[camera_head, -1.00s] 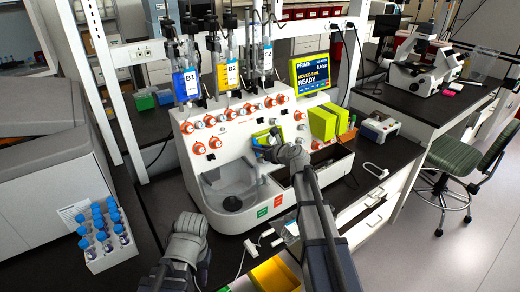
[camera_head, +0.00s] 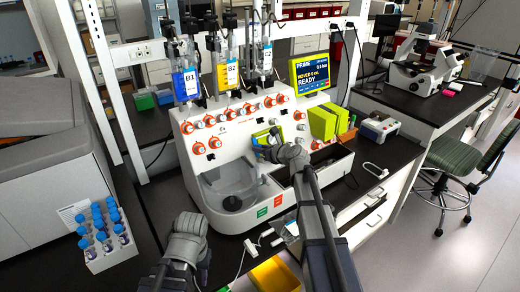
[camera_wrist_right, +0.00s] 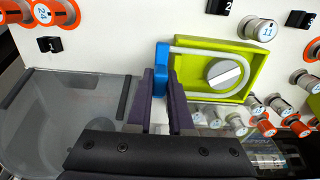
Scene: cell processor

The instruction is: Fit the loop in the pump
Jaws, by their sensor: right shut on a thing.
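The pump is a lime-green housing (camera_wrist_right: 180,82) with a round grey rotor (camera_wrist_right: 224,74) on the white machine front; it also shows in the head view (camera_head: 262,135). The loop's pale tube (camera_wrist_right: 205,52) runs from a blue end piece (camera_wrist_right: 161,65) along the housing's upper side and bends beyond the rotor. Whether it is fully seated I cannot tell. My right gripper (camera_wrist_right: 163,88) is shut on the blue piece at the housing's left edge, also seen in the head view (camera_head: 268,148). My left gripper (camera_head: 190,224) is low left, away from the pump; its fingers are unclear.
Numbered orange-ringed valves surround the pump. A clear basin (camera_wrist_right: 70,105) lies below left. Lime boxes (camera_head: 325,122) and a screen (camera_head: 310,72) stand right of the pump. A rack of blue-capped tubes (camera_head: 107,262) stands at left. A yellow bin (camera_head: 275,275) is in front.

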